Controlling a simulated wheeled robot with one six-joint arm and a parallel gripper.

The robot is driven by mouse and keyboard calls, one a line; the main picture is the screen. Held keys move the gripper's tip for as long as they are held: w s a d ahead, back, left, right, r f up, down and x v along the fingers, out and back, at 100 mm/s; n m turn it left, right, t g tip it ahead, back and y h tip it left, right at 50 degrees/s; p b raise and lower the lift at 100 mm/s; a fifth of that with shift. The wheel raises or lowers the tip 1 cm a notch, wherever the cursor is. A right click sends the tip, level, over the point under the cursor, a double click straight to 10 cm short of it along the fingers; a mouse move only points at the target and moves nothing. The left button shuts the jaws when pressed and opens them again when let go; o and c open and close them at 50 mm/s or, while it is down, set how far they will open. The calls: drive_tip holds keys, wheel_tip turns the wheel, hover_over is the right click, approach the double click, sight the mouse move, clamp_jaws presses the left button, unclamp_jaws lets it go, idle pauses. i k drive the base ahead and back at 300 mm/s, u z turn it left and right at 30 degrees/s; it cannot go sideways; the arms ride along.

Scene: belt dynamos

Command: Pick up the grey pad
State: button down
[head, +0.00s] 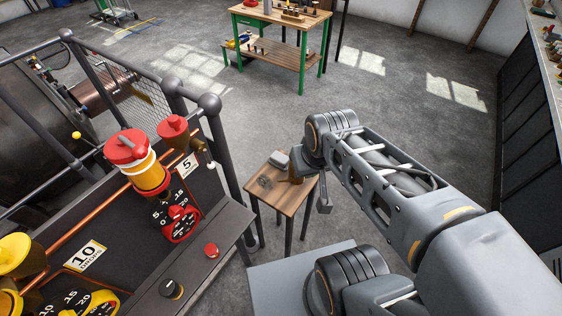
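My wrist hides part of the gripper and of the table's back right. The gripper is small and seen from above, so I cannot tell whether its fingers are open or shut.
A control console (225,225) with dials, a red lamp (126,147) and railings stands at left. A green-legged workbench (275,60) stands at the back. Grey floor between is clear.

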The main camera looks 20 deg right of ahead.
sight(279, 160)
drive_tip(key=u, duration=1.45)
drive_tip(key=k, duration=0.65)
drive_tip(key=z, duration=0.85)
drive_tip(key=i, duration=0.8)
